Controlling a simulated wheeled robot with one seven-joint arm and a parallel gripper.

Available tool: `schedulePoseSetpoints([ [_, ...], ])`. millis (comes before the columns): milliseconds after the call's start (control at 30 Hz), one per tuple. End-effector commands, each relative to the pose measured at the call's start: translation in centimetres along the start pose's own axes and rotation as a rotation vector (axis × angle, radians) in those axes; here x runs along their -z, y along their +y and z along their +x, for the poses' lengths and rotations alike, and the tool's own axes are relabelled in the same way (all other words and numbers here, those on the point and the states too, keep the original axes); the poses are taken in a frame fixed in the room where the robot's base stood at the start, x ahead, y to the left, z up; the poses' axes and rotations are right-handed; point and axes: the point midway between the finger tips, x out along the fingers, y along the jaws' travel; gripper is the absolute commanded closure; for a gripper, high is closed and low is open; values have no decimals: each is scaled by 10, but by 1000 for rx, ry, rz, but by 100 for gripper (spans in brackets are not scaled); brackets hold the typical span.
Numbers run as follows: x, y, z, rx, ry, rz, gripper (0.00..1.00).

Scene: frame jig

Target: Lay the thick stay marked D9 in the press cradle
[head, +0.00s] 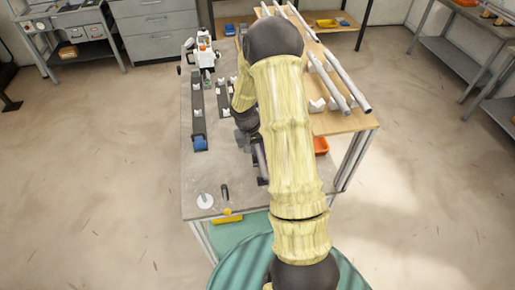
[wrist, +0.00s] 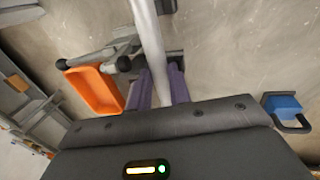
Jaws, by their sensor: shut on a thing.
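My gripper (wrist: 160,85) has purple fingers shut on a pale grey round stay (wrist: 149,40). The stay runs from between the fingers up past the top edge of the wrist view. No D9 mark is readable on it. In the head view my arm hides the held stay, and only a bit of my gripper (head: 259,160) shows above the grey bench. A dark rail (head: 198,112) with white V-shaped supports and a blue end lies on the bench's left side. A shorter rail pair (head: 223,98) with white supports lies beside it. I cannot tell which is the press cradle.
A white machine (head: 205,52) stands at the bench's far left. More pale rods (head: 328,82) lie on white supports on the wooden shelf at right. An orange bin (head: 321,146) sits near the right edge.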

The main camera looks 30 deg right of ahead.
Motion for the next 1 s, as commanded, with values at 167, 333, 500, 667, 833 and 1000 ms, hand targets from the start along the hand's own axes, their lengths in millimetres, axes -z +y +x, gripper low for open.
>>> schedulePoseSetpoints([
  [167,0,-1,0,-1,1,-2,100],
  [333,0,-2,2,-1,1,-3,100],
  [500,0,-4,10,-1,1,-4,100],
  [667,0,-6,20,-1,2,-3,100],
  [833,0,-8,31,-2,1,-3,100],
  [1000,0,-11,42,-2,1,-3,100],
])
